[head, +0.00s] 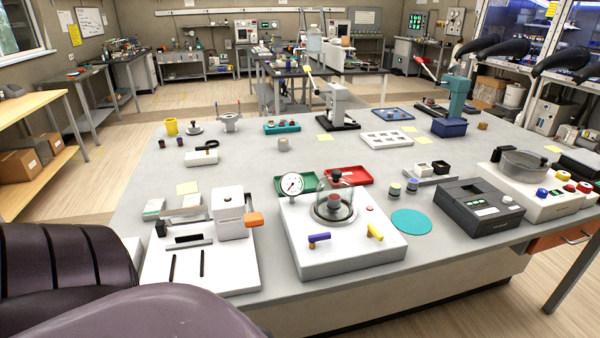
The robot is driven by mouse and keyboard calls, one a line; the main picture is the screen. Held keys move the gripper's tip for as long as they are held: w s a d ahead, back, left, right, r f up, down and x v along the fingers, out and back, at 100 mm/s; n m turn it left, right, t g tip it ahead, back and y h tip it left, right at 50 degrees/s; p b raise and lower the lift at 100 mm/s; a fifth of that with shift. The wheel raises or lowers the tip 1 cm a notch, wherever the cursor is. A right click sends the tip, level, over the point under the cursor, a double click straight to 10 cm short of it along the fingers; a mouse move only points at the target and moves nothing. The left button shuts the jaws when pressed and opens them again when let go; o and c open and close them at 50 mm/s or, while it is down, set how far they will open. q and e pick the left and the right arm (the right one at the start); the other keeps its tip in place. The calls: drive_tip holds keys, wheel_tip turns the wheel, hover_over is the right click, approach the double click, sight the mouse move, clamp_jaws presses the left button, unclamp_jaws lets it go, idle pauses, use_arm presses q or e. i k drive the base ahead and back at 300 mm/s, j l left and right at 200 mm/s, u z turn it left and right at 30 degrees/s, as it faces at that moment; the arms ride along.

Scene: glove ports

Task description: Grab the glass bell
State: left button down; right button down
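The glass bell (347,192) is a clear dome. It stands upright on a round dark-rimmed seat on top of a white box-shaped unit (335,258), near the front middle of the table. A dark object with a reddish top shows through the glass. A round dial gauge (292,184) stands on the unit just left of the bell. A purple lever (319,237) and a yellow lever (375,232) sit in front of it. Neither of my grippers shows in the head view.
A white device with an orange knob (254,219) stands left of the unit. A green tray (297,181) and a red tray (349,175) lie behind it. A teal disc (411,222) and a dark grey device (480,208) are right. Dark rounded shapes cover the lower left.

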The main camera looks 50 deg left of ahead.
sight(335, 191)
drive_tip(key=u, duration=1.3)
